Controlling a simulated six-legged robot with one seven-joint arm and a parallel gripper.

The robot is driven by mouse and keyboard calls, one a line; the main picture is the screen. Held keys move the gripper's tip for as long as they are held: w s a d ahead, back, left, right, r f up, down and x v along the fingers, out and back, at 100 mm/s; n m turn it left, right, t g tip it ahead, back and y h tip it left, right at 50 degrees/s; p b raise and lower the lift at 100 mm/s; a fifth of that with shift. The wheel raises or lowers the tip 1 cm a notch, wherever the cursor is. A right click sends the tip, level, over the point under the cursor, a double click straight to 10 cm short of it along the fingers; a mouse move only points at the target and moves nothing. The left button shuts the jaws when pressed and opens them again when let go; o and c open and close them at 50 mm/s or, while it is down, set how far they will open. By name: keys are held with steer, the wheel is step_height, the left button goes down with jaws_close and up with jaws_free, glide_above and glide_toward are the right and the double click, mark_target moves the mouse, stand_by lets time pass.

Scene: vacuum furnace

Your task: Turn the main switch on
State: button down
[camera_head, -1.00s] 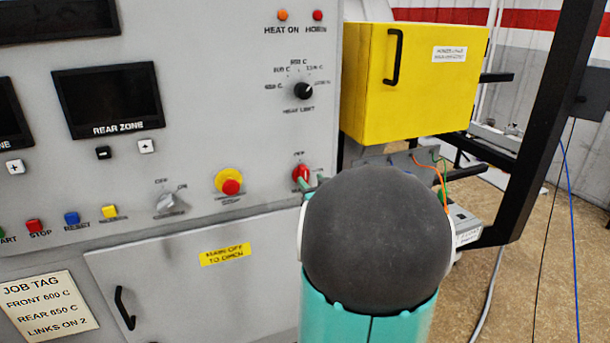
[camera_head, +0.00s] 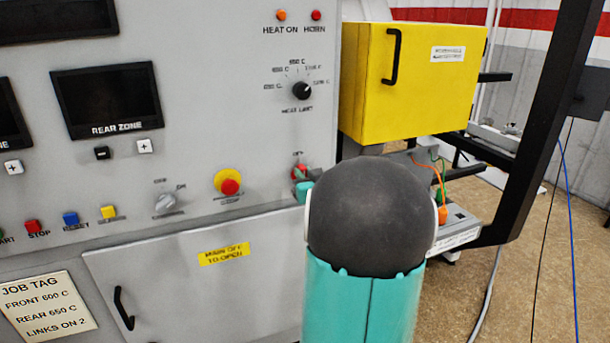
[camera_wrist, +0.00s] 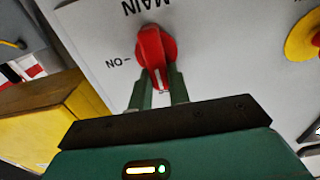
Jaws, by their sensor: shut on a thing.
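The main switch (camera_wrist: 152,44) is a red rotary knob on the grey panel, with a white line on its grip. In the wrist view the word MAIN shows upside down above it and an ON mark lies to its left. My gripper (camera_wrist: 160,82) has its two green fingers on either side of the knob's grip, shut on it. The white line points down between the fingers, not at the ON mark. In the head view the main switch (camera_head: 300,171) is small and partly hidden by my gripper (camera_head: 304,186) and my arm.
A red emergency button on a yellow base (camera_head: 229,183) and a grey OFF/ON selector (camera_head: 165,203) sit left of the main switch. A yellow box (camera_head: 410,80) juts out at the upper right. A cabinet door (camera_head: 195,290) lies below. A black frame post (camera_head: 545,120) stands at right.

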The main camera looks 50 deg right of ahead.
steer(key=shift+m, duration=0.3)
steer(key=shift+s+d+f+m, duration=0.2)
steer(key=shift+d+f+m, duration=0.15)
steer(key=shift+m, duration=2.5)
steer(key=shift+s+d+f+m, duration=0.15)
steer(key=shift+d+f+m, duration=0.15)
steer(key=shift+m, duration=2.6)
steer(key=shift+s+d+f+m, duration=0.25)
steer(key=shift+f+m, duration=0.1)
steer(key=shift+m, duration=2.5)
steer(key=c, duration=1.3)
jaws_free()
steer(key=shift+w, duration=0.1)
steer(key=v, duration=1.4)
